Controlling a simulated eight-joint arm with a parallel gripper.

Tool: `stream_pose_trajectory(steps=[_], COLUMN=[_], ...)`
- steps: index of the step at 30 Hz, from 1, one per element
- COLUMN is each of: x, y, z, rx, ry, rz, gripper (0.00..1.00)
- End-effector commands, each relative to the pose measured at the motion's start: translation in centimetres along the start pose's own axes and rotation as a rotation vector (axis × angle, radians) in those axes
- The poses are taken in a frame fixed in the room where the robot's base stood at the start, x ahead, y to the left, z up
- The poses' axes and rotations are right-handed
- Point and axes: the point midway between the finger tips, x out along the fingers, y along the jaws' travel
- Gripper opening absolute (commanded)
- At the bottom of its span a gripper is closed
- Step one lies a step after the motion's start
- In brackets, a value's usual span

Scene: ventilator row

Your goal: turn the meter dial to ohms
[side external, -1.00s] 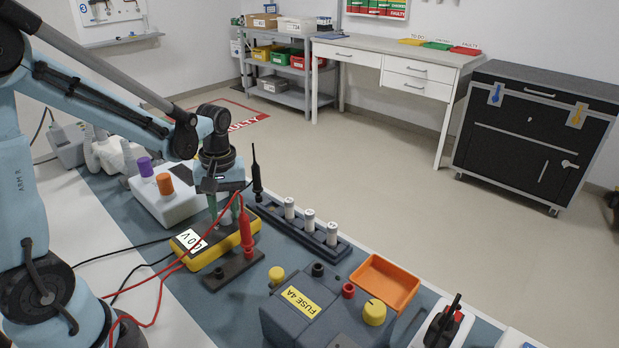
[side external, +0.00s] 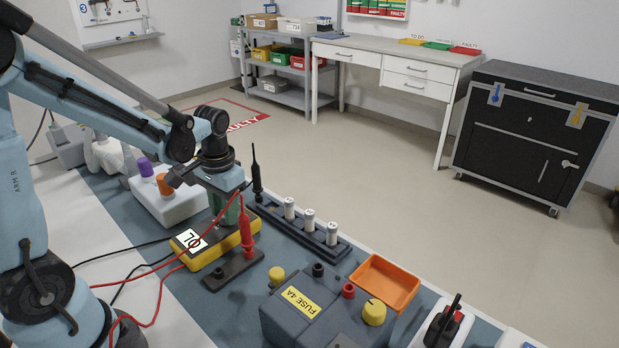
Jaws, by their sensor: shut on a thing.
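The yellow meter (side external: 212,247) lies on the blue-grey mat. Its white display (side external: 189,240) reads what looks like "OL". My gripper (side external: 228,212) points down over the far part of the meter, its green fingers shut on the dial. The dial itself is hidden by the fingers and the red lead. The red probe (side external: 246,232) stands upright in a dark holder (side external: 234,270) in front of the meter. The black probe (side external: 256,173) stands upright behind it, by the rack.
A dark rack (side external: 292,231) with several white fuses lies right of the meter. A grey box labelled "FUSE 4A" (side external: 290,322) and an orange tray (side external: 385,284) stand further right. Red and black leads cross the left side.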

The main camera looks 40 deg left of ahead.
Motion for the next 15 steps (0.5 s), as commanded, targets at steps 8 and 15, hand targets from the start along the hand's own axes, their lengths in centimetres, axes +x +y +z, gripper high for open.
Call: stream_pose_trajectory(steps=[8, 15], x=[-0.05, -0.05], y=[-0.02, -0.02], z=[0.01, 0.02], rx=[0.093, 0.114], ry=[0.003, 0.004], rz=[0.000, 0.000], gripper=[0.02, 0.02])
